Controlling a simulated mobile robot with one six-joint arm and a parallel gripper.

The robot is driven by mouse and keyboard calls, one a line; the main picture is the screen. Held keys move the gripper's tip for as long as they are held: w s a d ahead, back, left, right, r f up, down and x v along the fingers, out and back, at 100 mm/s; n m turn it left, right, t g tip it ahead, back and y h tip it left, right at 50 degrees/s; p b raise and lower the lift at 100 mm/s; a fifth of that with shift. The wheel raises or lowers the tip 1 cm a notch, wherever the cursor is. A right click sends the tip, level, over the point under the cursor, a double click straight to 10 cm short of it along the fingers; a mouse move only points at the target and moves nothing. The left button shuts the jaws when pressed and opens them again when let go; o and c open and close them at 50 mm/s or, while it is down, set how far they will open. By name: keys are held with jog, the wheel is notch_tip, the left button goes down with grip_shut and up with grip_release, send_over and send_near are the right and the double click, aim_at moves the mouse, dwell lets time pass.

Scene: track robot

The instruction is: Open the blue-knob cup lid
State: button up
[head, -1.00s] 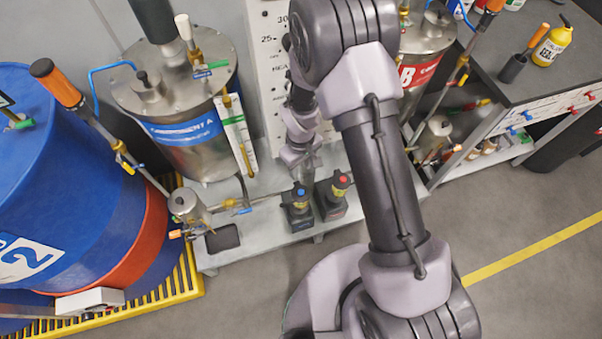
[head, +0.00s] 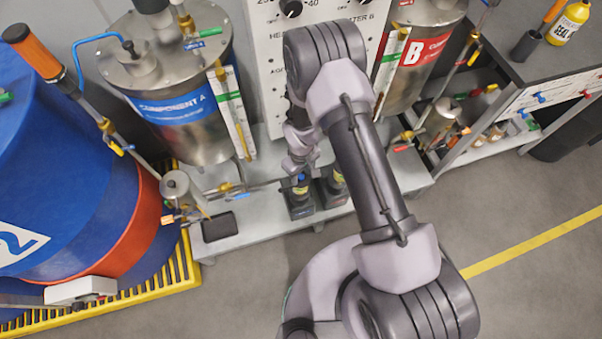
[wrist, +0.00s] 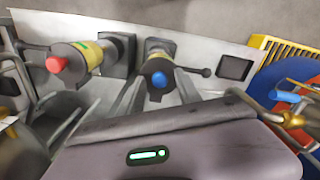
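The blue-knob cup (wrist: 158,58) is in the middle of the wrist view, a dark cup with a yellow band and a blue knob (wrist: 158,79) on its lid. A short lever with a dark ball end (wrist: 206,72) sticks out to its right. My gripper (wrist: 157,92) shows two grey fingers spread to either side of the knob, apparently holding nothing. In the head view the blue-knob cup (head: 299,203) stands on the grey bench, and my gripper (head: 298,172) is just over it, partly hiding its top. Whether the fingers touch the lid is unclear.
The red-knob cup (wrist: 88,56) stands close beside the blue-knob one. A dark flat pad (wrist: 235,68) lies on the bench (head: 260,222). A steel Component A tank (head: 190,130), pipes and a blue drum (head: 80,190) stand to the left in the head view.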

grip_shut()
dwell(1.3)
